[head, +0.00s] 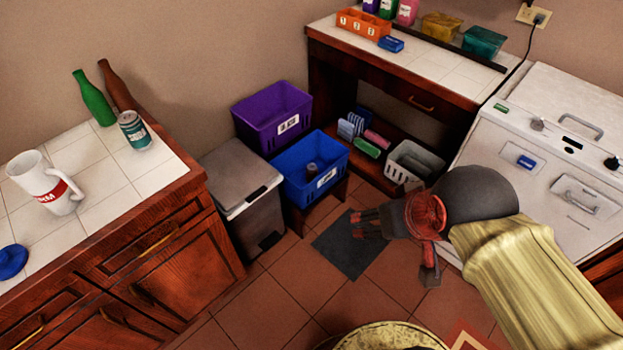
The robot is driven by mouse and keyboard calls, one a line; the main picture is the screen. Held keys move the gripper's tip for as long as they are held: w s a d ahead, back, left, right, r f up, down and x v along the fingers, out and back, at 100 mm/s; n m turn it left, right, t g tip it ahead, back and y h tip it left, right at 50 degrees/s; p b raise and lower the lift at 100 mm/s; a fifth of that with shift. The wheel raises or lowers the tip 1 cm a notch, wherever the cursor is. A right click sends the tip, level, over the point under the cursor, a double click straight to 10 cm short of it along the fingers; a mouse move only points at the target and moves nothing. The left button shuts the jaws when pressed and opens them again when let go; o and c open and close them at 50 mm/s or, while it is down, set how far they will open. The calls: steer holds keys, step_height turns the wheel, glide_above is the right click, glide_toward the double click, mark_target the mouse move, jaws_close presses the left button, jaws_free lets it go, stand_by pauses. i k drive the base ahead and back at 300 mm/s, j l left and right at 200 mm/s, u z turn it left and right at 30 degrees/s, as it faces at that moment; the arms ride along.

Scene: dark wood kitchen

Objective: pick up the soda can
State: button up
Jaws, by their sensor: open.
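The soda can (135,131) is teal with a light band and stands upright on the white tiled counter (92,165) at the left, close to the counter's right end. My gripper (362,224) is open and empty. It shows over the floor at the right of the middle, well apart from the can, with its fingers pointing left. Nothing covers the can in this view.
A green bottle (94,100) and a brown bottle (116,86) stand behind the can. A white mug (46,184) is in front, to its left. A grey bin (238,178), a purple crate (272,114) and a blue crate (309,184) fill the corner.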

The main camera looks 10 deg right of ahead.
mark_target(130, 123)
steer(key=u, duration=1.8)
